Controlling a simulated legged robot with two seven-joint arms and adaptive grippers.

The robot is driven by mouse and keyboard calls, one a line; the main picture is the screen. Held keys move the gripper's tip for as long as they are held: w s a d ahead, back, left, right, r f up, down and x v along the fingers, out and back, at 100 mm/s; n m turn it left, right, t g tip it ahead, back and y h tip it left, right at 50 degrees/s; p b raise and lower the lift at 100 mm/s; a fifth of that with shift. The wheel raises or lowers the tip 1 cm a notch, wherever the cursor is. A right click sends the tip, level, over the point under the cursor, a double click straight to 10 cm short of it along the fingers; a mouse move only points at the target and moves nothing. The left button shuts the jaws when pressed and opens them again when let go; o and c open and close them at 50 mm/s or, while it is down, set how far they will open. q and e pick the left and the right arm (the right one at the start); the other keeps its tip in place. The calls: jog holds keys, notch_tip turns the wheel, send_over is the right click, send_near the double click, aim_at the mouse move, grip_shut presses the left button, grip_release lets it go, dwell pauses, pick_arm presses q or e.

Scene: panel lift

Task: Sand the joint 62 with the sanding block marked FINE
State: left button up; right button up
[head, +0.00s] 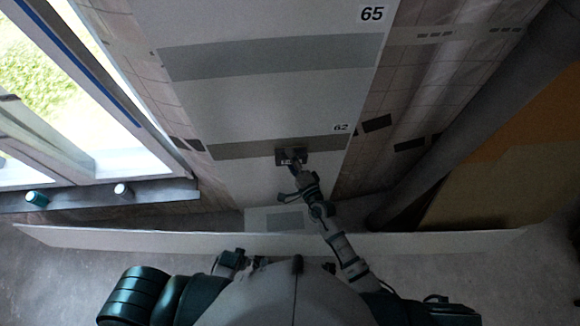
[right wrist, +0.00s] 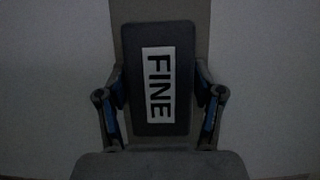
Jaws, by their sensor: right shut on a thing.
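Joint 62 is a grey-brown band (head: 238,150) across the pale wall panel, with the label 62 (head: 341,127) just above its right end. My right gripper (head: 292,162) is shut on a dark sanding block (head: 282,153) at the middle of this band. In the right wrist view the block (right wrist: 130,90) bears a white label FINE (right wrist: 160,85) and sits between both fingers. The band (right wrist: 160,10) runs behind the block there. Whether the block touches the band I cannot tell. A dark part of my left arm shows low in the head view; its fingers cannot be made out.
Another grey band (head: 270,57) crosses the panel higher up, near label 65 (head: 372,13). A window sill (head: 80,196) with two small cylinders is at left. A long pale board edge (head: 160,238) runs across in front of me. A thick grey pipe (head: 470,110) slants at right.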

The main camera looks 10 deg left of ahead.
jog(key=o, duration=0.9)
jog(key=shift+w, duration=0.15)
jog(key=shift+a, duration=0.1)
jog(key=c, duration=0.3)
jog(key=shift+a, duration=0.55)
jog(key=shift+c, duration=0.3)
pick_arm(q)
jog(key=shift+w+a, duration=0.1)
jog(key=shift+a, duration=0.4)
pick_arm(e)
jog(key=shift+d, duration=0.1)
pick_arm(q)
jog(key=shift+d+r, duration=0.3)
jog(key=shift+d, duration=0.05)
pick_arm(e)
jog(key=shift+w+d, duration=0.15)
jog(key=shift+d, duration=0.2)
pick_arm(q)
jog(key=shift+a+r+p, duration=0.1)
jog(key=shift+a+p, duration=0.1)
jog(key=shift+p, duration=0.2)
pick_arm(e)
jog(key=shift+w+a, duration=0.2)
jog(key=shift+a, duration=0.2)
pick_arm(q)
jog(key=shift+w+d+r, duration=0.1)
jog(key=shift+d+r, duration=0.05)
pick_arm(e)
jog(key=shift+w+d, duration=0.15)
jog(key=shift+d, duration=0.05)
